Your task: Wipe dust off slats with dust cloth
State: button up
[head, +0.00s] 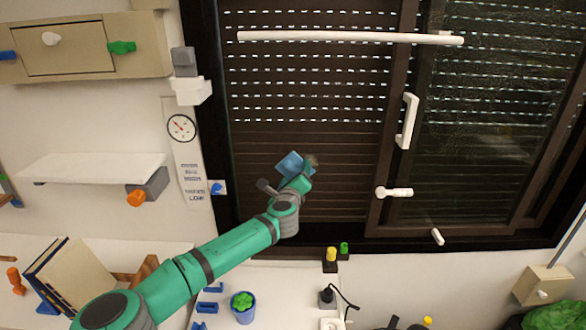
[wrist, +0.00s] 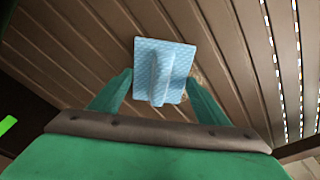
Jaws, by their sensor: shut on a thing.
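The dust cloth (wrist: 175,62) is light blue and has a raised ridge down its middle. It also shows in the head view (head: 289,164), in front of the dark slats. My gripper (wrist: 160,88) is green and shut on the cloth's ridge. The brown slats (wrist: 95,42) fill most of the wrist view and lie behind the cloth; I cannot tell whether the cloth touches them. In the head view the slats (head: 315,150) span the left window pane. A greyish-tan patch, perhaps dust (head: 311,161), shows just right of the cloth, partly hidden by my gripper.
A white bar (head: 350,37) crosses the top of the window. A white handle (head: 407,121) and a knob (head: 394,192) stand out at the right of the slats. Below is a white desk (head: 275,300) with a potted plant (head: 243,307) and small bottles (head: 331,257).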

aim_at(286, 174)
jog(key=shift+d, duration=0.7)
jog(key=shift+d, duration=0.1)
jog(key=shift+d, duration=2)
jog(key=shift+a, duration=2.15)
jog(key=shift+a, duration=0.1)
jog(key=shift+a, duration=2.05)
